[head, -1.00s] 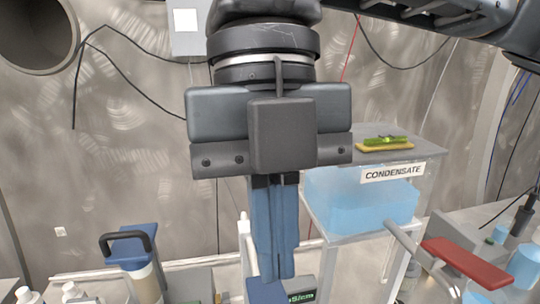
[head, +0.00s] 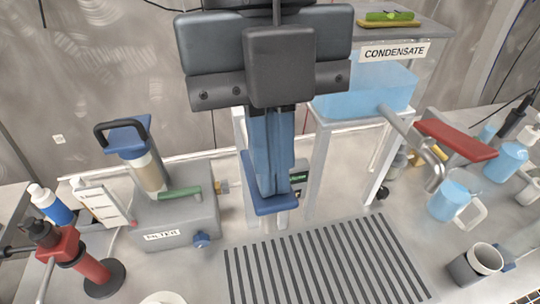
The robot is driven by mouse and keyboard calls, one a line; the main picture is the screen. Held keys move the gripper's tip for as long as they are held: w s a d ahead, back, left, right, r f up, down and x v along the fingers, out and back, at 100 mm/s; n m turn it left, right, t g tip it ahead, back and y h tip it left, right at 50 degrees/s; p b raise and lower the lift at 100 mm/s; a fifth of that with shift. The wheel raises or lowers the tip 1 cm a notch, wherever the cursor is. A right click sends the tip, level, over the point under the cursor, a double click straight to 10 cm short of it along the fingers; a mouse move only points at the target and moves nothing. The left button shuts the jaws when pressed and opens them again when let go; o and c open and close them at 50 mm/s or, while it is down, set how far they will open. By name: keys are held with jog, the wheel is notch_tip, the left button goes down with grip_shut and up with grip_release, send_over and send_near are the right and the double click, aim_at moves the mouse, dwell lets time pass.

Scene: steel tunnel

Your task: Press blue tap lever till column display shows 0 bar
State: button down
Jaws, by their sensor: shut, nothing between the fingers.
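The blue tap lever (head: 285,208) is a flat blue paddle on a pale post, in the middle of the head view above the grey slotted drain. My gripper (head: 270,192) points down with its blue fingers shut together and empty. The fingertips overlap the lever in the picture; whether they touch it cannot be told. A small dark display (head: 299,178) with green characters shows just right of the fingers. It is mostly hidden and its reading is illegible.
The clear condensate tank (head: 350,102) stands right of my gripper, with a red lever (head: 457,141) and metal spout beside it. Mugs and bottles crowd the right. A grey filter box (head: 178,222) with a green handle is left. The slotted drain (head: 325,262) is clear.

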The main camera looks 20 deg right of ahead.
jog(key=b+x, duration=0.2)
jog(key=b, duration=0.1)
jog(key=shift+s, duration=0.15)
jog(key=shift+r, duration=0.5)
dwell(0.9)
jog(key=shift+r+p, duration=0.35)
jog(key=shift+r, duration=0.35)
jog(key=v, duration=1.4)
dwell(1.7)
